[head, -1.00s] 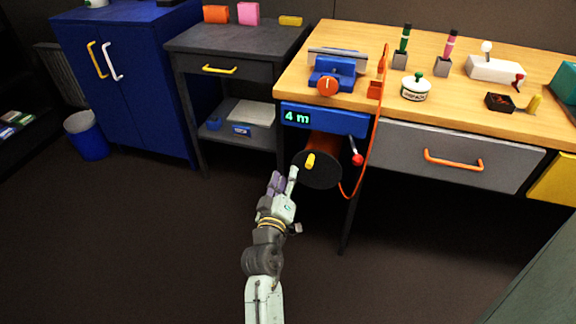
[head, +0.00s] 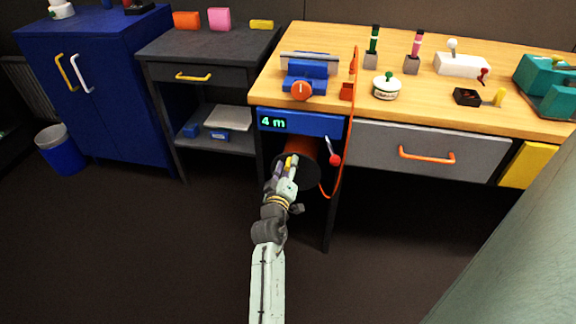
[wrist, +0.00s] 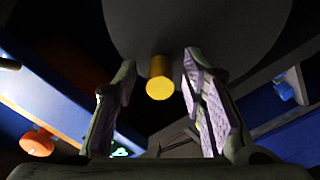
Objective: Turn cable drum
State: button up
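The cable drum shows as a dark round disc (head: 311,176) with an orange-red body (head: 302,146) behind it, under the left end of the workbench. It also shows from close by in the wrist view (wrist: 215,25). A yellow handle knob (wrist: 160,78) sticks out of the disc. My gripper (head: 283,168) is at the disc's left part, by the knob (head: 291,161). In the wrist view my gripper (wrist: 159,68) is open, with a finger on each side of the knob and gaps between. A blue box above the drum has a display (head: 273,123) reading "4 m".
A red-tipped lever (head: 334,158) and an orange cable (head: 346,150) are just right of the drum. A bench leg (head: 330,220) stands below. A grey drawer (head: 420,152) is to the right, a dark side table (head: 205,48) to the left. The floor in front is clear.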

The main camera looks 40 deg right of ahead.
jog(key=shift+c, duration=0.2)
grip_shut()
dwell(0.3)
dwell(0.4)
